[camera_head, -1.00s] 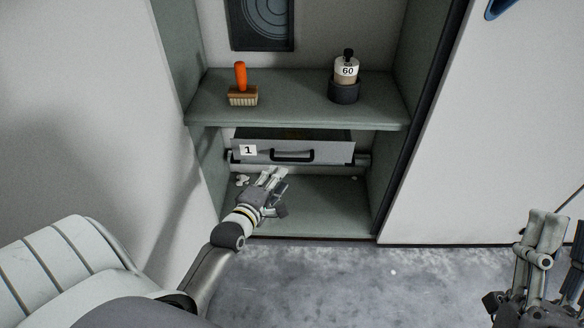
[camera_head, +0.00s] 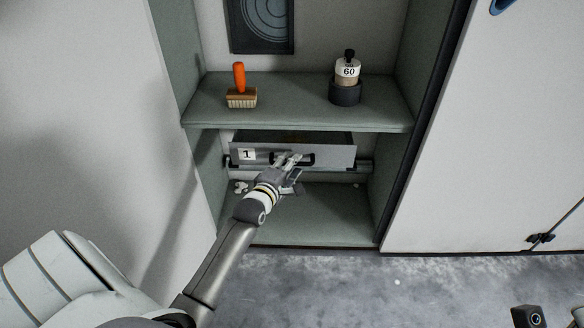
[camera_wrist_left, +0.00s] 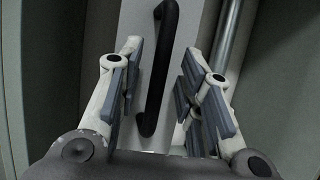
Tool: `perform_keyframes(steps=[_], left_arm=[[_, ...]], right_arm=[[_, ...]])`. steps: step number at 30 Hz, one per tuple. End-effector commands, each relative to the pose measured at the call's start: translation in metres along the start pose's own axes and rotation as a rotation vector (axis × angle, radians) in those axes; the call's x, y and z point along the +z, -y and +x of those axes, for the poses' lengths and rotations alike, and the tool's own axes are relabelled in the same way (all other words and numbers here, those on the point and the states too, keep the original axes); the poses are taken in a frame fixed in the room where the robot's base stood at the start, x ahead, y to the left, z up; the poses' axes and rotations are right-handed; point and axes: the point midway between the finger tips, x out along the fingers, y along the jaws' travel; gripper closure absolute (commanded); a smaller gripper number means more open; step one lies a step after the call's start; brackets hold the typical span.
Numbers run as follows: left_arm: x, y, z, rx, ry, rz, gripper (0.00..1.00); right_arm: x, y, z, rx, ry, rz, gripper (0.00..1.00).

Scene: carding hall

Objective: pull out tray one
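Tray one (camera_head: 338,156) is a grey drawer with a white label "1" (camera_head: 246,154), set on rails under the shelf of a cabinet recess. Its black bar handle (camera_head: 308,158) is on the front face, partly hidden by my gripper. My left gripper (camera_head: 288,160) is in front of the handle. In the left wrist view the fingers (camera_wrist_left: 155,85) are open, with the handle (camera_wrist_left: 156,85) between them and space on both sides. Whether the fingers touch it is not visible. My right gripper is not clearly in view; only a dark part shows at the lower right corner.
A green shelf (camera_head: 295,105) overhangs the tray. On it stand an orange-handled brush (camera_head: 241,88) and a bottle marked 60 (camera_head: 347,72) in a dark holder. Small white tufts (camera_head: 240,187) lie on the recess floor. The grey floor (camera_head: 330,285) in front is clear.

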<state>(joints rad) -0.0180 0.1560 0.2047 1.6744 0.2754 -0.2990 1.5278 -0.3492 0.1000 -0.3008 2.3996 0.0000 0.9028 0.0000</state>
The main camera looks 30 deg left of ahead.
Motion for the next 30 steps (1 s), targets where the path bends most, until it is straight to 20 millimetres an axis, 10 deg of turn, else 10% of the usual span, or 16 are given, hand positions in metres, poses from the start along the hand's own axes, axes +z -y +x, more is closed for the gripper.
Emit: perform_keyframes(steps=[13,21,30], left_arm=[[-0.0002,-0.0003,0.0113,-0.001,-0.001,0.000,0.67],[-0.0002,-0.0003,0.0111,-0.001,0.000,0.000,0.99],[-0.0002,0.0000,0.0110,-0.001,-0.001,0.000,1.00]], right_arm=[[0.0014,-0.0001,-0.0046,0.000,0.003,0.000,0.60],[0.0015,0.0000,-0.0046,0.000,0.003,0.000,0.60],[0.0015,-0.0001,-0.0046,0.000,0.003,0.000,0.60]])
